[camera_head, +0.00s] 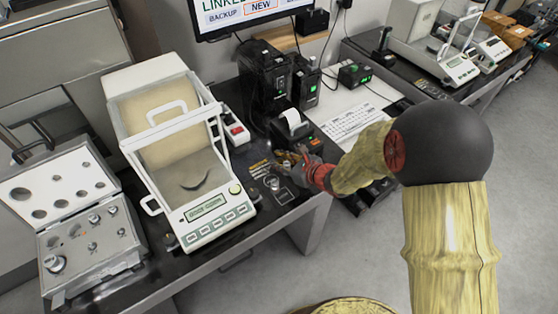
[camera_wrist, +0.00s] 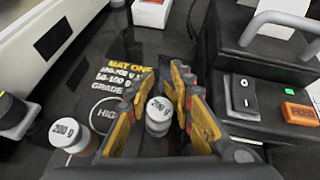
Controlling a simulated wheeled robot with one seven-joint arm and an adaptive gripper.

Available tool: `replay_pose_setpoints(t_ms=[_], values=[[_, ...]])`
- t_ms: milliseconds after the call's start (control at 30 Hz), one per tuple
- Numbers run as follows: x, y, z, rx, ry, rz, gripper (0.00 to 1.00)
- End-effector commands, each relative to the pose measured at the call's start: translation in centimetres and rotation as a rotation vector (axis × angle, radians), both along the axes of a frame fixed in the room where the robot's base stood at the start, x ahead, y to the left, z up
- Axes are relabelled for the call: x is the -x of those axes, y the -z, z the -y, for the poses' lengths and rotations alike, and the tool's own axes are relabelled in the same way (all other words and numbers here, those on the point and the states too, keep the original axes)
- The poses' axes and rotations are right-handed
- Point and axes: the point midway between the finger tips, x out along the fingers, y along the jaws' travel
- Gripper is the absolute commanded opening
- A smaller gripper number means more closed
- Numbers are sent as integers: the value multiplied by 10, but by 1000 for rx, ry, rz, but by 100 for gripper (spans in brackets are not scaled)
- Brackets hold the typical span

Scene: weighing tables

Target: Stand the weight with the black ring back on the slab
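My gripper (camera_wrist: 162,72) has its yellow fingers on either side of a small pale weight (camera_wrist: 158,112) with a marked top. The fingers look apart, with narrow gaps beside it. Another pale weight (camera_wrist: 70,135) with a marked top and a reddish-brown band stands left of the fingers. I cannot clearly make out a black ring on any weight. In the head view my gripper (camera_head: 298,164) is low over the dark tabletop beside a small metal weight (camera_head: 272,183). I cannot tell which surface is the slab.
A balance (camera_head: 205,215) with a raised clear cover stands left of my gripper, and an open weight case (camera_head: 90,245) farther left. A small printer (camera_head: 291,125) stands close behind.

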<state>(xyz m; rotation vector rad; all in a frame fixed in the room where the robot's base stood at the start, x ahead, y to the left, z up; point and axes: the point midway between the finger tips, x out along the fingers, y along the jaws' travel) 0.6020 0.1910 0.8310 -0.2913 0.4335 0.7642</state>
Motion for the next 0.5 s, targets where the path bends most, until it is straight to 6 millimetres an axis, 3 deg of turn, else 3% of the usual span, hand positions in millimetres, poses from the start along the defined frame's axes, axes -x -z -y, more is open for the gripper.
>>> replay_pose_setpoints(t_ms=[300,500], values=[[1,1,1,2,1,-5,24],[1,-14,1,1,0,-4,24]])
